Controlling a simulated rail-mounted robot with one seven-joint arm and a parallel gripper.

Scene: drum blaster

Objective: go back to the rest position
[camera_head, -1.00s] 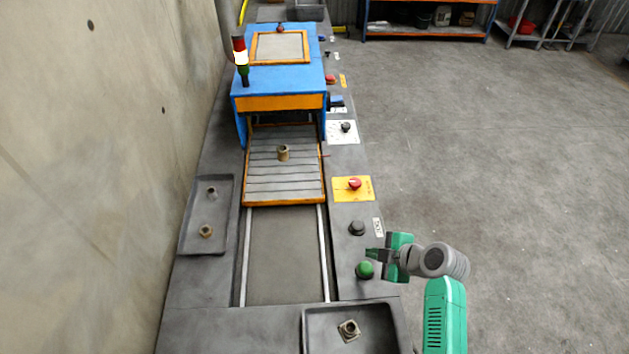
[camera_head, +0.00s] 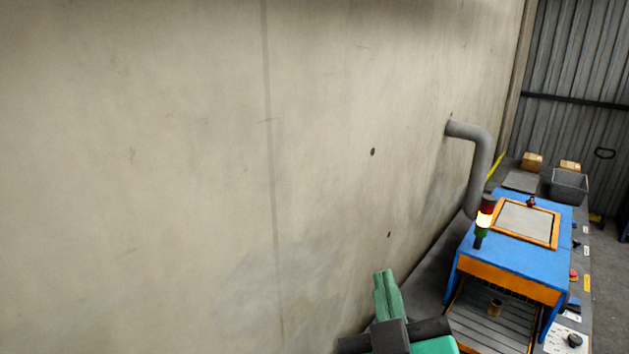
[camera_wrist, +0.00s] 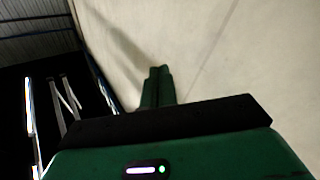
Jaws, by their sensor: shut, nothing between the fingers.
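My gripper (camera_head: 386,294) shows at the bottom of the head view, with its green fingers together and pointing up in front of the concrete wall. Its fingers (camera_wrist: 157,86) also show in the wrist view, shut with nothing between them. The gripper is raised to the left of the blue drum blaster (camera_head: 518,244) and touches nothing that I can see.
The signal tower (camera_head: 483,222) on the blaster is lit yellow-white. A brown part (camera_head: 495,307) stands on the slatted conveyor (camera_head: 480,327). A grey pipe (camera_head: 482,160) comes out of the wall (camera_head: 200,180). A grey bin (camera_head: 568,186) and boxes (camera_head: 532,161) stand behind.

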